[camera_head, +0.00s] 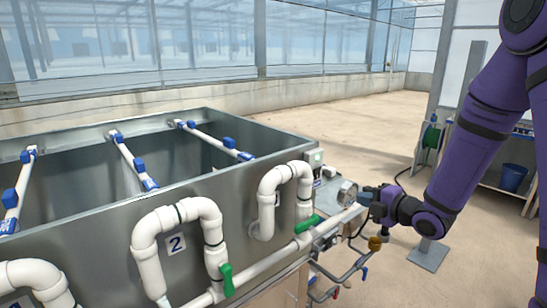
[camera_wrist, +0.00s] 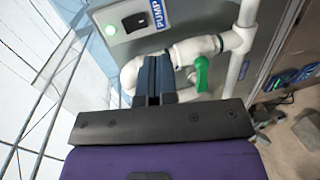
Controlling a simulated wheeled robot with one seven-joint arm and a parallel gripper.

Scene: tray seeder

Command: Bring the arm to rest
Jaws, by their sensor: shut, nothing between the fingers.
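My purple arm (camera_head: 480,135) reaches down from the upper right in the head view. My gripper (camera_head: 366,196) is at its end, beside the right end of the metal tank (camera_head: 190,200), near a round gauge (camera_head: 347,193). In the wrist view my gripper (camera_wrist: 156,66) has its two dark fingers together with nothing between them. The fingers point at the white pipes (camera_wrist: 195,48) and overlap them in the picture; I cannot tell whether they touch.
A pump switch box (camera_wrist: 133,20) with a lit green light sits just past the fingertips. A green valve handle (camera_wrist: 201,73) is close on the right. Brass and metal fittings (camera_head: 375,243) lie below my gripper. Open floor (camera_head: 345,125) lies behind the tank.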

